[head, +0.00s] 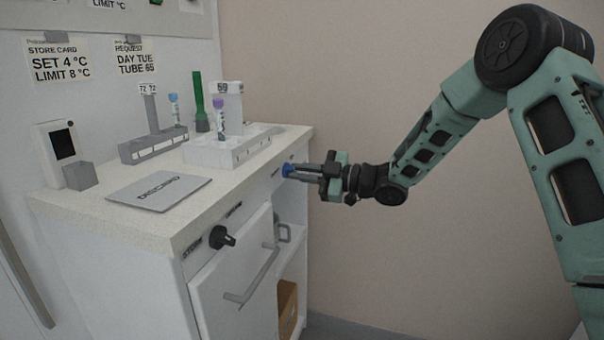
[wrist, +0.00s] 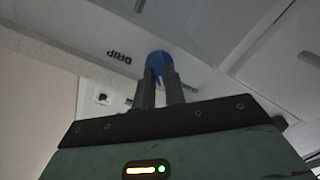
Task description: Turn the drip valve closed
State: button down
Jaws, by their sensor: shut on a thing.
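The drip valve is a blue knob (head: 288,170) on the front face of the counter, at its right end. In the wrist view the blue knob (wrist: 159,62) sits beside the printed word DRIP. My gripper (head: 303,172) reaches it from the right with its fingers level. In the wrist view my gripper (wrist: 160,85) is shut on the knob, one finger on each side. The fingers hide part of the knob, and I cannot tell how far it is turned.
The counter top holds a white rack (head: 228,150), a grey rack (head: 153,145) and a DISCARD mat (head: 160,190). Room right of the counter is free.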

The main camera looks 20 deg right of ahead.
jog(key=c, duration=1.5)
grip_release()
jog(key=shift+f, duration=0.1)
jog(key=shift+o, duration=0.2)
jog(key=shift+d, duration=0.1)
jog(key=p+v, duration=0.1)
jog(key=v, duration=1.6)
jog(key=shift+s+p, duration=0.15)
jog(key=shift+p, duration=0.25)
jog(key=shift+d, duration=0.1)
